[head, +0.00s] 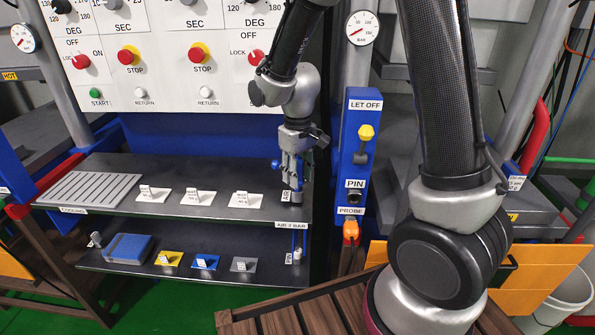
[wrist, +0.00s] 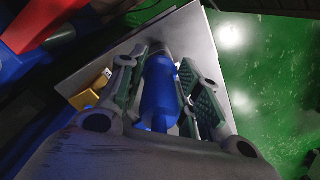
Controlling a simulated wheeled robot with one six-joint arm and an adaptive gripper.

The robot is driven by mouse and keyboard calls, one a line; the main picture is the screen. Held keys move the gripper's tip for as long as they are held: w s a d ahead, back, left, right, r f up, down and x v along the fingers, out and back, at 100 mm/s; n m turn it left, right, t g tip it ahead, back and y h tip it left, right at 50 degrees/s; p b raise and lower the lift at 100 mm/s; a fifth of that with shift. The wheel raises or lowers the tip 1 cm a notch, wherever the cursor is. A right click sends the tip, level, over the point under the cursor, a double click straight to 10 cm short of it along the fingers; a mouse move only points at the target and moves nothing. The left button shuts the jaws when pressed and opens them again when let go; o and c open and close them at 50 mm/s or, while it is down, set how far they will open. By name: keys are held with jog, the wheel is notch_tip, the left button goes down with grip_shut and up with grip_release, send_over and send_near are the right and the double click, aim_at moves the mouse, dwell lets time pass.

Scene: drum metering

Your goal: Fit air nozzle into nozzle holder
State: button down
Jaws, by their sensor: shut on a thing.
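My gripper (head: 293,180) is upright at the right end of the upper shelf, pointing down. In the wrist view my gripper (wrist: 160,92) is shut on the air nozzle (wrist: 160,88), a blue body with a pale end, held between the two green-padded fingers. In the head view a bit of blue shows at the gripper, but the nozzle is mostly hidden there. The gripper is just above the shelf corner marked AIR 2 BAR (head: 291,225). I cannot make out the nozzle holder clearly, nor whether the nozzle touches it.
The dark upper shelf (head: 215,207) bears a ribbed cooling rack (head: 90,187) and several white label cards. A blue LET OFF post (head: 353,150) stands close right of the gripper. The control panel (head: 170,70) is behind.

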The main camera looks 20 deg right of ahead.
jog(key=shift+f, duration=1.05)
jog(key=c, duration=0.9)
grip_release()
jog(key=shift+c, duration=0.2)
notch_tip(320, 180, up, 12)
